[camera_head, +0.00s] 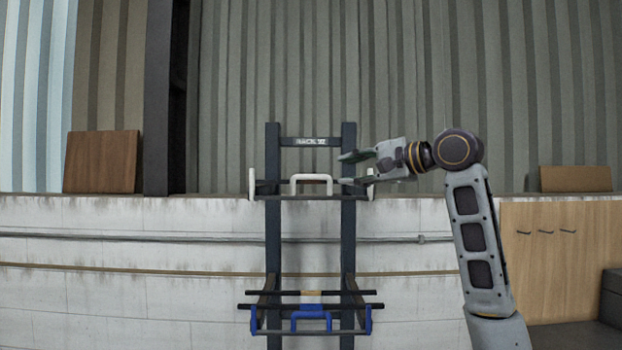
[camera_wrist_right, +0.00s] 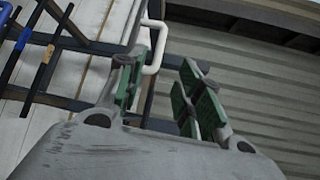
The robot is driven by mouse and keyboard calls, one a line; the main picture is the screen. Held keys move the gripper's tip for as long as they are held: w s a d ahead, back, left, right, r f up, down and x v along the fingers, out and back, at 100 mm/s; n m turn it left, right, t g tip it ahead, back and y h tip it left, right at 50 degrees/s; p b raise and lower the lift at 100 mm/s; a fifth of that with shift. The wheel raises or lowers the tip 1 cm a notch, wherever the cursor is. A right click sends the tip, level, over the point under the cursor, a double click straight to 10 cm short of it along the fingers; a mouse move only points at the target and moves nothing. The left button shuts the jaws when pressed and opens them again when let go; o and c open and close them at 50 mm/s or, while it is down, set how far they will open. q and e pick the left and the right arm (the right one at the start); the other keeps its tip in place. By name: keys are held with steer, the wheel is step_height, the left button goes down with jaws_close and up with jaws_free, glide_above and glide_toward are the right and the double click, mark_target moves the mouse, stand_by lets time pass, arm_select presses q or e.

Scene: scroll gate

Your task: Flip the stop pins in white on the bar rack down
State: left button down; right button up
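The dark bar rack (camera_head: 273,225) stands against the wall. Its upper level carries white parts: a U-shaped white handle (camera_head: 311,178) standing up in the middle, a white end piece (camera_head: 252,184) at the left and a white end piece (camera_head: 370,186) at the right, partly by my gripper. My right gripper (camera_head: 348,169) is open and empty, pointing left, just right of the white handle at about its height. In the right wrist view, a bent white tube (camera_wrist_right: 157,40) shows beyond the left green-padded finger of the gripper (camera_wrist_right: 162,88). My left gripper is not in view.
The rack's lower level has a blue U-shaped handle (camera_head: 310,316), blue end pieces and dark bars (camera_head: 340,293). A pale wall (camera_head: 120,290) with a pipe lies behind. A wooden panel (camera_head: 550,250) stands at the right. The space left of the rack is clear.

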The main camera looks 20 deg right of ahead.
mark_target(313, 177)
steer(key=shift+w, duration=0.15)
steer(key=shift+p+x, duration=2.15)
steer(key=shift+x, duration=4.7)
steer(key=shift+c, duration=0.3)
jaws_close()
